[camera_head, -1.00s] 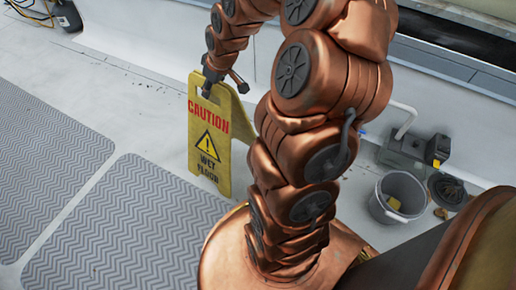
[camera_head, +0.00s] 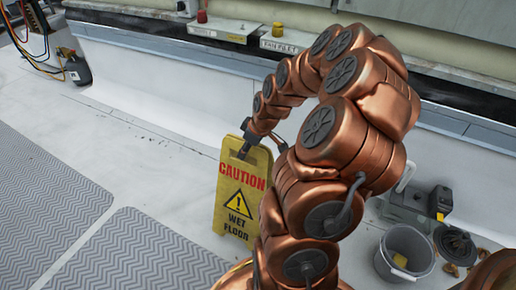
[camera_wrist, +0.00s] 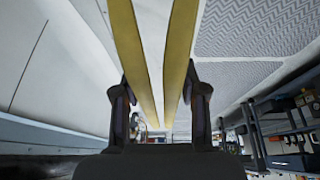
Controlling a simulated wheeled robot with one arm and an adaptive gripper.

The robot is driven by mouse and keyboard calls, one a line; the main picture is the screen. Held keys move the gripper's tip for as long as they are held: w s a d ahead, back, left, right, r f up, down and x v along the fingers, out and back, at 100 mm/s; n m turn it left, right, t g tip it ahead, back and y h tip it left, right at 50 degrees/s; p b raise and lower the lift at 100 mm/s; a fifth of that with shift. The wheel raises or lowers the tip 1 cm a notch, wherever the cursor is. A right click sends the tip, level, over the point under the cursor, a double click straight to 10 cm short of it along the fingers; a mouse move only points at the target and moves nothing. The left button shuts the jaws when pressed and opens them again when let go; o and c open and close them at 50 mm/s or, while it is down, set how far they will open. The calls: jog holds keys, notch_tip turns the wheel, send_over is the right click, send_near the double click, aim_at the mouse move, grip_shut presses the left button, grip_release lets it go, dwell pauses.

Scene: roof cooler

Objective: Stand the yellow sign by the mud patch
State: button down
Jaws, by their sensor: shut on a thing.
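The yellow caution sign (camera_head: 240,205) reads "CAUTION WET FLOOR". It is upright beside my arm, over the pale floor; I cannot tell whether its feet touch the floor. My gripper (camera_head: 262,148) is shut on its top. In the wrist view, two yellow panels of the sign (camera_wrist: 179,60) run side by side between my gripper's fingers (camera_wrist: 160,105). My arm hides part of the sign's right side. Small dark specks (camera_head: 125,120) lie on the floor behind and left of the sign. I cannot tell whether they are the mud patch.
Grey ribbed mats (camera_head: 140,255) cover the floor at left and front. A grey bucket (camera_head: 404,254) with a yellow thing inside and a grey machine (camera_head: 415,208) stand at right. A low white wall (camera_head: 160,75) runs behind. A dark container (camera_head: 77,70) stands at far left.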

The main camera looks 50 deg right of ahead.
jog(key=w+d+f+b, duration=0.2)
jog(key=w+d, duration=0.1)
jog(key=d, duration=0.2)
jog(key=w+d+f+b, duration=0.2)
jog(key=d, duration=0.4)
jog(key=shift+w+f+b, duration=0.35)
jog(key=shift+w+b, duration=0.05)
dwell(0.3)
jog(key=shift+d+f, duration=0.1)
jog(key=shift+f, duration=0.05)
jog(key=c, duration=0.6)
grip_release()
jog(key=shift+c, duration=0.2)
